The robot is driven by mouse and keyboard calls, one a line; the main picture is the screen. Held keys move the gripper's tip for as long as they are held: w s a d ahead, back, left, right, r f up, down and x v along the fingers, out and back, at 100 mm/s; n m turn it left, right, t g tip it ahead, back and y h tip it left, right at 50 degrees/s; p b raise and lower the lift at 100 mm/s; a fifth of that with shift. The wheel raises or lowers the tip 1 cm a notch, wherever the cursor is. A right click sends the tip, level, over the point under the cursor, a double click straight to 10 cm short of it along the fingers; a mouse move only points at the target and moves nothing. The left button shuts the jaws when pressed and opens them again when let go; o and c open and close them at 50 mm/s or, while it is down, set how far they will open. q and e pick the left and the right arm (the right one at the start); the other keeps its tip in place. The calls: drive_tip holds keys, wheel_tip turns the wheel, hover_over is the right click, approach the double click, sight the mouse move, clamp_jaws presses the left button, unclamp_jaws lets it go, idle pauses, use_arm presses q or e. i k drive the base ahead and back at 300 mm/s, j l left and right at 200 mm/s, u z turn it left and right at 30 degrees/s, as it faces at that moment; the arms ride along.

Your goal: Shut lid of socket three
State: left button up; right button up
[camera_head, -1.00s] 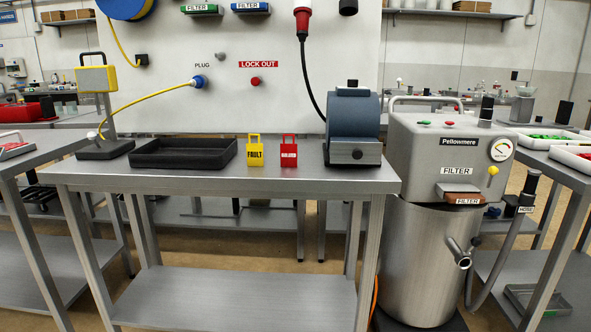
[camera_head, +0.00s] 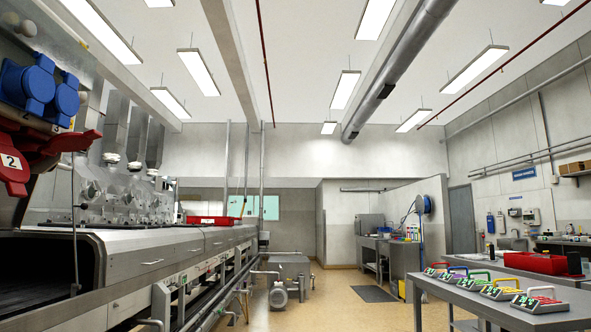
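Sockets hang at the upper left edge of the head view, close to me. Two blue sockets with round lids, the left blue socket (camera_head: 36,86) and the right blue socket (camera_head: 66,97), sit side by side. Below them is a red socket lid (camera_head: 14,168) with a white label "2", standing out from its socket. Another red lid (camera_head: 78,141) sticks out to its right. No label "3" can be read, so I cannot tell which one is socket three. Neither of my grippers is in view.
A long steel machine (camera_head: 150,262) runs along the left, with a dark opening at the near end.

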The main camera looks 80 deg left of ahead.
sight(69, 142)
drive_tip(key=u, duration=0.5)
drive_tip(key=i+u, duration=0.1)
drive_tip(key=u, duration=0.95)
drive_tip(key=i+u, duration=0.1)
drive_tip(key=u, duration=0.95)
drive_tip(key=i+u, duration=0.1)
drive_tip(key=u, duration=0.45)
drive_tip(key=l+u, duration=0.1)
drive_tip(key=u, duration=0.9)
